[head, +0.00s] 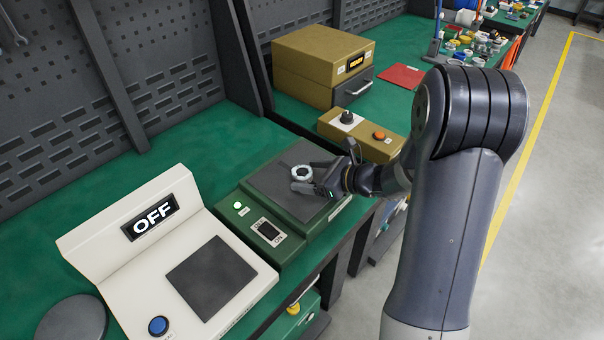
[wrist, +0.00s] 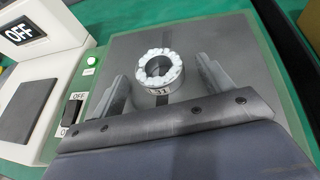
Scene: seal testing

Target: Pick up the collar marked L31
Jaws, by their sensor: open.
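A ring-shaped collar (head: 302,172) with a white, bumpy top and a grey body lies on the dark plate of a green device (head: 290,250). In the wrist view the collar (wrist: 158,88) bears a small label that looks like L31, though it is blurred. My gripper (head: 316,176) is at the plate, right by the collar. In the wrist view my gripper (wrist: 160,68) is open, with one finger on each side of the collar and a visible gap to each. Nothing is held.
A white device (head: 130,255) with an OFF display and a blue button stands left of the green one. A tan control box (head: 350,128) and a tan cabinet (head: 320,62) stand behind. A red sheet (head: 402,76) lies farther back. The grey panel wall bounds the left.

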